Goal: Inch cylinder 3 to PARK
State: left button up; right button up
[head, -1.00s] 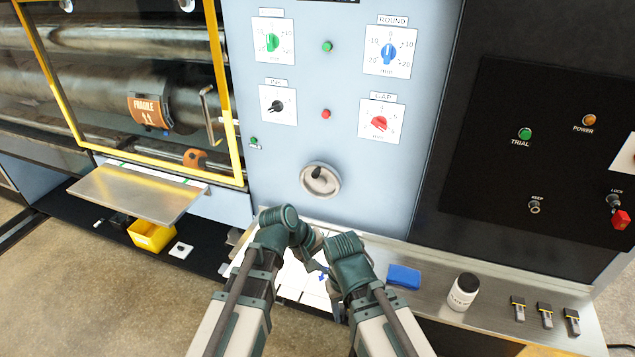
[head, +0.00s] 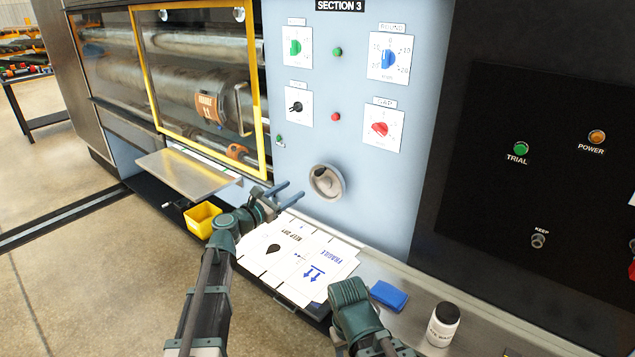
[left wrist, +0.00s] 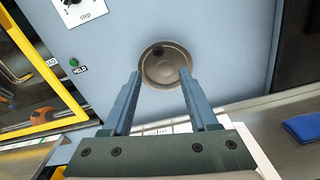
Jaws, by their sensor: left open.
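The panel is marked SECTION 3 (head: 340,5). Its round grey handwheel (head: 327,182) has a dark knob near its top, seen in the left wrist view (left wrist: 165,65). My left gripper (head: 295,189) is open and empty, left of the handwheel in the head view. In the left wrist view its fingers point at the wheel, which shows between and beyond the tips; contact is not visible. No PARK mark is legible. My right arm shows at the bottom, its gripper hidden.
Above the wheel are a black step dial (head: 296,106), green, blue and red dials, and small lamps. A HELD lamp (left wrist: 74,63) is green. A metal shelf (head: 187,173) juts out left.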

aim_at(316, 174)
pick_arm(q)
jog(key=x, duration=1.3)
jog(key=shift+w+d, duration=0.1)
jog(key=shift+w, duration=0.3)
grip_shut()
dwell(1.0)
